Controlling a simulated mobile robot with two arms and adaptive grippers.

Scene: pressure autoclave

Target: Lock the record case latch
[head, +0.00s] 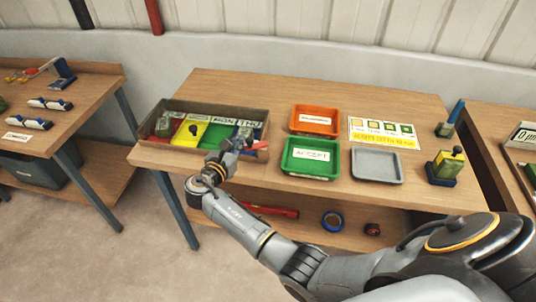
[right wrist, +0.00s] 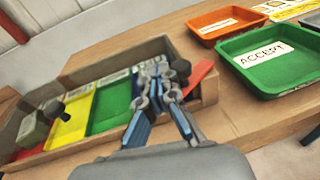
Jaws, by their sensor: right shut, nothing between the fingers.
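The record case (head: 172,107) is an open brown box at the left front of the middle table, with red, yellow and green sections and day labels such as MON and THU. In the right wrist view its near wall (right wrist: 85,142) shows. A red piece (right wrist: 199,76), perhaps the latch, sits at the case's right end; it also shows in the head view (head: 257,146). My right gripper (head: 235,146) is shut and empty, over the case's right front part just left of the red piece. My left gripper is out of view.
Right of the case are an orange tray (head: 316,108), a green ACCEPT tray (head: 289,168) and a grey tray (head: 375,177). A lower shelf (head: 290,226) holds a red tube and blue tape.

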